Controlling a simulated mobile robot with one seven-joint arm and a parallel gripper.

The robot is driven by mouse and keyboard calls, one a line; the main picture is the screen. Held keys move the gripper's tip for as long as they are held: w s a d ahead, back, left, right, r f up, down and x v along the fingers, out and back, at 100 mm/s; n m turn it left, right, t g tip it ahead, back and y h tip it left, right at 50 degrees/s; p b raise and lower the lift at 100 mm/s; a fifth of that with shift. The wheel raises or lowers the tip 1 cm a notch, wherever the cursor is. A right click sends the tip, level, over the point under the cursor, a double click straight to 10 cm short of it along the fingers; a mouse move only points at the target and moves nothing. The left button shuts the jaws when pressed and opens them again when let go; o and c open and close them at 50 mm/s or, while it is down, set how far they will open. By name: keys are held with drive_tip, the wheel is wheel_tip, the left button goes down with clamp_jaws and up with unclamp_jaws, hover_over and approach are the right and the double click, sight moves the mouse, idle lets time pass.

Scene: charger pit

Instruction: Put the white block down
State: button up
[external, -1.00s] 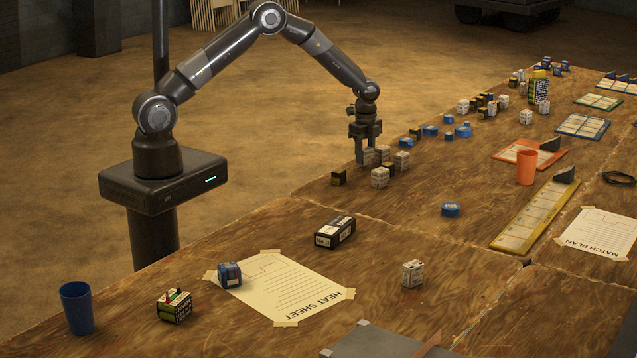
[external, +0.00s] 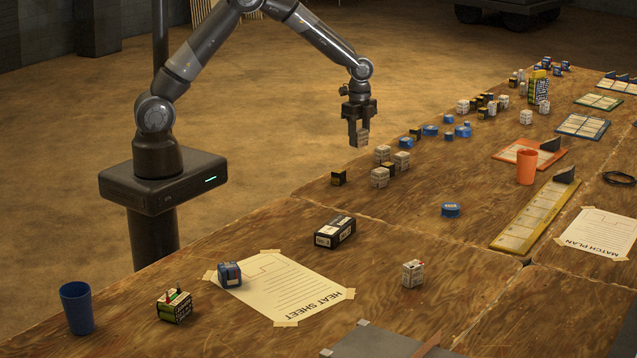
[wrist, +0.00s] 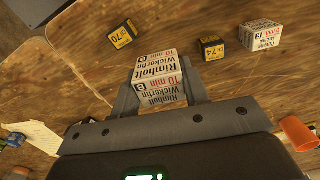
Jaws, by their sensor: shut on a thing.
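My gripper (external: 360,128) is shut on a white block (external: 362,139) and holds it in the air above the far-left edge of the table (external: 290,222). In the wrist view the white block (wrist: 158,79) sits between the two fingers of my gripper (wrist: 160,92). Its printed faces read "Rimholt Wickerfin 10 min". The block's underside is hidden.
Below and right of my gripper stand white blocks (external: 380,178) and small black-and-yellow blocks (external: 339,177). A black box (external: 335,231) lies nearer. Bare wood shows around a lone blue piece (external: 451,210).

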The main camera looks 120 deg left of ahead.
drive_tip(key=w+d+m, duration=0.2)
drive_tip(key=w+d, duration=0.2)
drive_tip(key=d, duration=1)
drive_tip(key=w+d+m, duration=0.1)
drive_tip(key=w+d, duration=0.2)
drive_tip(key=d, duration=1.1)
drive_tip(key=s+d+m, duration=0.2)
drive_tip(key=s+d, duration=0.3)
drive_tip(key=d, duration=0.7)
drive_tip(key=s+d+m, duration=0.2)
drive_tip(key=s+d, duration=0.3)
drive_tip(key=d, duration=0.8)
hover_over(278, 233)
wheel_tip(278, 233, down, 7)
drive_tip(key=shift+s+r, duration=0.15)
drive_tip(key=shift+a+f, duration=0.1)
drive_tip(key=shift+f, duration=1.95)
